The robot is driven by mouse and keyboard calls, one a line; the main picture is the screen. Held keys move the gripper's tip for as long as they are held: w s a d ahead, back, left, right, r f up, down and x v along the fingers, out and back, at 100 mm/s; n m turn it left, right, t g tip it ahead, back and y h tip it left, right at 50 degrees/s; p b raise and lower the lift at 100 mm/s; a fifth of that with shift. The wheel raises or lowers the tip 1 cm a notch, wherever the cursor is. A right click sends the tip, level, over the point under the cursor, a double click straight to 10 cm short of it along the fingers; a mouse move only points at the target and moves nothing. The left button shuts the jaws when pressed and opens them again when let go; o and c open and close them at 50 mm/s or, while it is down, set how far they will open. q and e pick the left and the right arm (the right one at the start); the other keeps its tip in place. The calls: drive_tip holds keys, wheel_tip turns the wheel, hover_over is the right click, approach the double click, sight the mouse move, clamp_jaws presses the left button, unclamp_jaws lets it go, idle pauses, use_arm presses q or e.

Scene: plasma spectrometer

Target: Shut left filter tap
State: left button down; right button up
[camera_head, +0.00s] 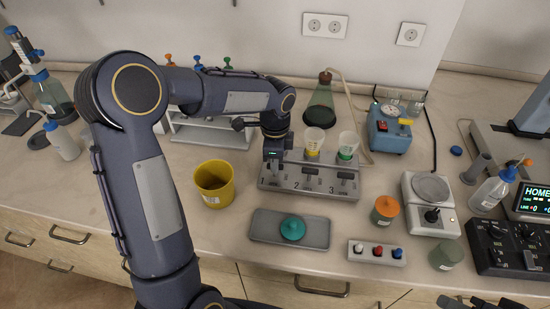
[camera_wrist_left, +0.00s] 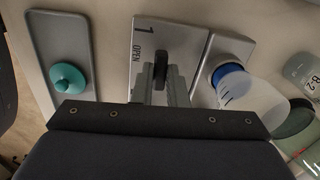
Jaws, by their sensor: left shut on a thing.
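The grey filter manifold (camera_head: 318,187) stands on the bench, with numbers 2 and 3 showing beside two of its black taps. In the left wrist view, the left tap (camera_wrist_left: 161,62) is a black handle next to the marks "1" and "OPEN" on the manifold (camera_wrist_left: 143,38). My left gripper (camera_head: 272,172) reaches down over the manifold's left end and hides this tap in the head view. Its fingers (camera_wrist_left: 162,82) are shut on the tap handle in the wrist view. My right gripper (camera_head: 478,302) shows only in part at the bottom right edge.
Cups with yellow (camera_head: 313,141) and green (camera_head: 347,147) bands stand behind the manifold; a blue-banded cup (camera_wrist_left: 235,84) is beside tap 1. A yellow beaker (camera_head: 214,184) stands left. A grey tray (camera_head: 263,228) with a teal-lidded item (camera_head: 292,228) lies in front.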

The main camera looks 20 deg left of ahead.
use_arm(q)
drive_tip(key=shift+r+m, duration=0.1)
drive_tip(key=shift+m, duration=0.4)
drive_tip(key=c, duration=1.4)
unclamp_jaws()
drive_tip(key=shift+c, duration=0.2)
wheel_tip(320, 180, up, 8)
drive_tip(key=shift+f, duration=0.15)
wheel_tip(320, 180, up, 8)
drive_tip(key=p, duration=0.7)
